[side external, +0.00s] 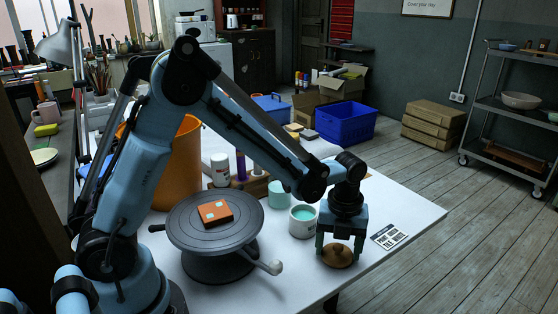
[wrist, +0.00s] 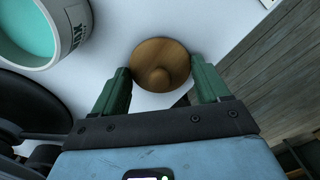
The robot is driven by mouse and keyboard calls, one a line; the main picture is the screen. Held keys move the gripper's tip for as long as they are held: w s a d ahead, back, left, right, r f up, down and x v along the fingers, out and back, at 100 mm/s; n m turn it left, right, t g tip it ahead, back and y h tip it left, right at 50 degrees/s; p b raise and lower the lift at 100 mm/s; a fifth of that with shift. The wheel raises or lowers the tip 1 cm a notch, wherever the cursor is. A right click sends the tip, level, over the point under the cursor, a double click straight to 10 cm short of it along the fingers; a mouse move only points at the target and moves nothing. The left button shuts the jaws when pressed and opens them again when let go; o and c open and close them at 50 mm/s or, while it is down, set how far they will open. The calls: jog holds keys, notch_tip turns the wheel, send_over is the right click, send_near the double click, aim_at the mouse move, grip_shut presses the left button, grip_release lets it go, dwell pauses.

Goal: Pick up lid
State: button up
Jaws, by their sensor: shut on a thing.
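Whether the lid touches the table cannot be told.
A white mug of teal liquid (side external: 302,224) stands just left of my gripper, and a teal cup (side external: 279,195) stands behind it. A grey turntable (side external: 190,232) bears an orange block (side external: 215,213). A printed card (side external: 389,237) lies to the right by the table edge.

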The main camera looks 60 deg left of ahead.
jog(key=shift+r, duration=0.15)
notch_tip(320, 180, up, 4)
jog(key=shift+f, duration=0.1)
jog(key=s+d+r, duration=0.6)
jog(key=s+d, duration=0.1)
jog(key=d, duration=0.1)
jog(key=n, duration=0.3)
send_near(338, 246)
jog(key=s+r, duration=0.2)
jog(key=s, duration=0.1)
jog(key=w+a+n, duration=0.2)
jog(key=a+n, duration=0.2)
jog(key=a, duration=0.8)
jog(key=shift+w+d+f, duration=0.1)
jog(key=shift+f, duration=1.35)
jog(key=shift+w+d+f, duration=0.1)
jog(key=shift+f, duration=1.3)
jog(key=shift+f, duration=0.15)
jog(key=o, duration=1)
